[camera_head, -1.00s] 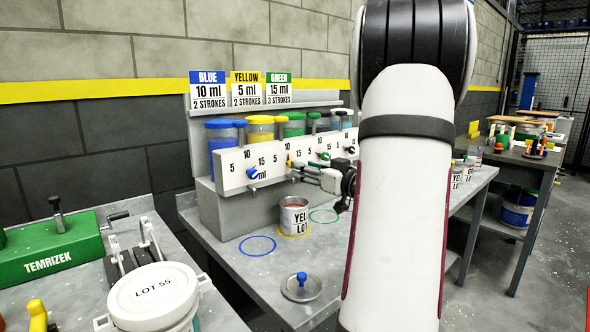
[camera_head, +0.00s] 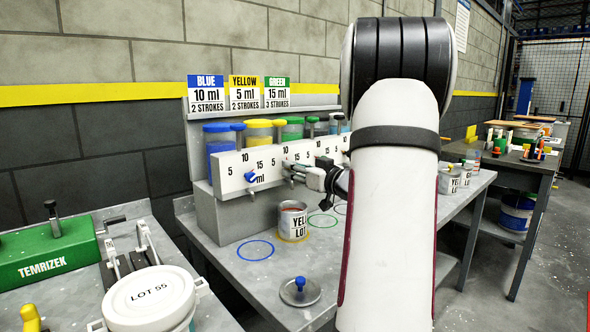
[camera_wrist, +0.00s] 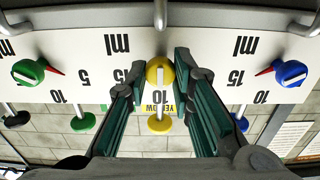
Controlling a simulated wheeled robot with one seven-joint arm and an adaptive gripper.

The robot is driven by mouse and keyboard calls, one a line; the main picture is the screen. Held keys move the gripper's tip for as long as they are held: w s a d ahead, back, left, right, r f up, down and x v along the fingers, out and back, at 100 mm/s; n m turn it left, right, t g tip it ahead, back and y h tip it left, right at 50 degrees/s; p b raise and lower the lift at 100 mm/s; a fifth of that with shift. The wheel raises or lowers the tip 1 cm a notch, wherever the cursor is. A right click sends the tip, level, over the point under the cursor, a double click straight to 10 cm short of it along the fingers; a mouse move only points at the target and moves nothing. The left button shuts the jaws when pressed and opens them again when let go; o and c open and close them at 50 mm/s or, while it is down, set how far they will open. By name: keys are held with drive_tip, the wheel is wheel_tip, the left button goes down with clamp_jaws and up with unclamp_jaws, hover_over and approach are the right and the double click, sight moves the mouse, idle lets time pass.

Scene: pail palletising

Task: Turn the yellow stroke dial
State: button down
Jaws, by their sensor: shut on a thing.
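The yellow stroke dial (camera_wrist: 160,74) is in the wrist view, round with a pale bar across it, on the white panel (camera_wrist: 215,45). My gripper (camera_wrist: 159,66) is shut on the dial, one green-padded finger on each side. The dial's red tip is not visible; the number 10 lies just below it in this upside-down view. In the head view my gripper (camera_head: 291,172) is at the panel front and hides the yellow dial.
The green dial (camera_wrist: 29,72) and blue dial (camera_wrist: 290,73) sit on either side. In the head view, a pail (camera_head: 293,224) stands below the gripper in the yellow ring. A lid (camera_head: 300,291) lies nearer. The blue ring (camera_head: 256,249) is empty.

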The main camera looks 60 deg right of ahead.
drive_tip(key=shift+n, duration=0.4)
drive_tip(key=n+b, duration=0.4)
drive_tip(key=n, duration=0.1)
drive_tip(key=n+b, duration=0.4)
drive_tip(key=n, duration=0.2)
drive_tip(key=shift+a+f, duration=0.15)
idle(0.4)
drive_tip(key=c, duration=1.4)
unclamp_jaws()
drive_tip(key=shift+s, duration=0.1)
drive_tip(key=v, duration=1.1)
drive_tip(key=shift+s, duration=0.4)
drive_tip(key=shift+w+a, duration=0.1)
